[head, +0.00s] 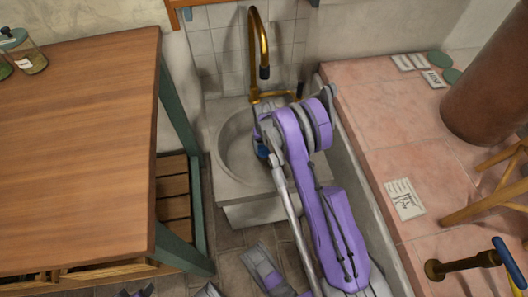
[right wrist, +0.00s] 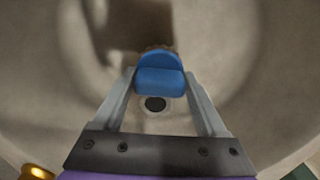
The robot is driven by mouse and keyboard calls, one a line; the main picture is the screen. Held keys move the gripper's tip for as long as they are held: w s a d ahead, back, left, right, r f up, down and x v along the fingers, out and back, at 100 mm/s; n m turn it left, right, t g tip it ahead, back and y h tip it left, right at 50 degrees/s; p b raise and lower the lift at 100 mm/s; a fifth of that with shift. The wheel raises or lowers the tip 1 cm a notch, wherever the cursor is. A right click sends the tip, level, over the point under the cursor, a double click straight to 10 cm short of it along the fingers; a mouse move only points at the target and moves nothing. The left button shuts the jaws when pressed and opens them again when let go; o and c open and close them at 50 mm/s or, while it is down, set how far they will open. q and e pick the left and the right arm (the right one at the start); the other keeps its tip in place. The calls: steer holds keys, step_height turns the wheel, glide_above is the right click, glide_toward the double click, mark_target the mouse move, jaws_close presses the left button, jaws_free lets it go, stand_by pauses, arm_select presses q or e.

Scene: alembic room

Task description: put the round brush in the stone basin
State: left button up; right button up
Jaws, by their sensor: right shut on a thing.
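The stone basin (head: 228,150) is a pale, round-bowled sink against the tiled wall, below a brass tap. My right gripper (head: 263,140) reaches over the bowl and is largely hidden behind its own purple wrist. In the right wrist view my right gripper (right wrist: 159,74) is shut on the round brush (right wrist: 160,83), gripping its blue body from both sides. A thin brown edge shows at the brush's far end. The basin's inside (right wrist: 230,60) fills the view behind it, with the dark drain hole (right wrist: 155,104) just below the brush.
The brass tap (head: 262,40) arches over the back of the basin. A wooden table (head: 80,140) stands to the left. A pink tiled ledge (head: 385,110) runs along the right, with a brown cylinder (head: 490,85) and cards on it.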

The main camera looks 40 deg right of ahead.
mark_target(264, 151)
steer(key=shift+f+b, duration=0.3)
steer(key=shift+f, duration=1.2)
steer(key=shift+f, duration=0.2)
steer(key=o, duration=1.4)
steer(key=shift+o, duration=0.2)
steer(key=shift+r, duration=0.1)
steer(key=shift+r, duration=0.25)
step_height(264, 151, up, 12)
steer(key=p, duration=0.3)
steer(key=shift+f, duration=0.15)
